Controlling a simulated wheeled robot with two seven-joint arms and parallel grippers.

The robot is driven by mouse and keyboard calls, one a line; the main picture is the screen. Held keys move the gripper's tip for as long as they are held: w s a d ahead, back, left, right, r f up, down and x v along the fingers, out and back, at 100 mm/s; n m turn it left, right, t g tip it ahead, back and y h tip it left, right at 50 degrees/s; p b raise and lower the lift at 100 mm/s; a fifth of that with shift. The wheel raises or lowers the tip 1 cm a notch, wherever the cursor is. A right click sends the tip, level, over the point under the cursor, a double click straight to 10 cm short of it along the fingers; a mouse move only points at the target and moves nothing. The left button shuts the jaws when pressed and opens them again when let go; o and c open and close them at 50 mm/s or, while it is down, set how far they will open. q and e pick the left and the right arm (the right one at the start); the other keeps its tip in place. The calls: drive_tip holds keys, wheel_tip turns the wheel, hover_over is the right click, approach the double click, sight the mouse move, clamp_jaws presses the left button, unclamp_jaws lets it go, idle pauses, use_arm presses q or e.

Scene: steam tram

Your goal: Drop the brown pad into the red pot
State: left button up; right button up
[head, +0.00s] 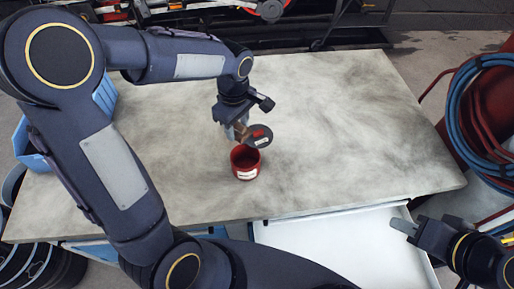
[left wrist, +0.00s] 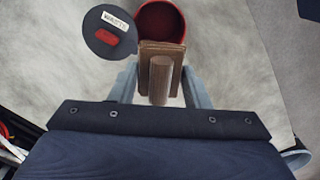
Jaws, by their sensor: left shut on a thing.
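The brown pad (left wrist: 160,60) is between the fingers of my left gripper (left wrist: 161,84), which is shut on it. In the head view my left gripper (head: 237,131) holds the pad (head: 241,130) just behind the red pot (head: 245,172). The pot is open at the top and stands near the table's front edge. In the left wrist view the pad overlaps the near rim of the pot (left wrist: 172,12); the height between them is hard to tell. My right gripper (head: 404,227) is at the lower right, apart from the pot; its jaw opening is unclear.
A dark round disc (head: 259,137) with a red block and white label is beside the pad, close to the pot. An open white drawer (head: 340,245) is below the table front. Blue bins (head: 35,145) are at the left, coiled hoses (head: 485,110) at the right. The table's right side is clear.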

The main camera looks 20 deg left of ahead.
use_arm(q)
drive_tip(key=shift+s+a+f+b, duration=0.1)
drive_tip(key=shift+f+b, duration=0.45)
drive_tip(key=shift+f, duration=0.3)
wheel_tip(320, 180, down, 4)
drive_tip(key=b, duration=0.3)
drive_tip(key=shift+f, duration=0.1)
drive_tip(key=o, duration=1.1)
wheel_tip(320, 180, up, 8)
drive_tip(key=shift+f, duration=0.1)
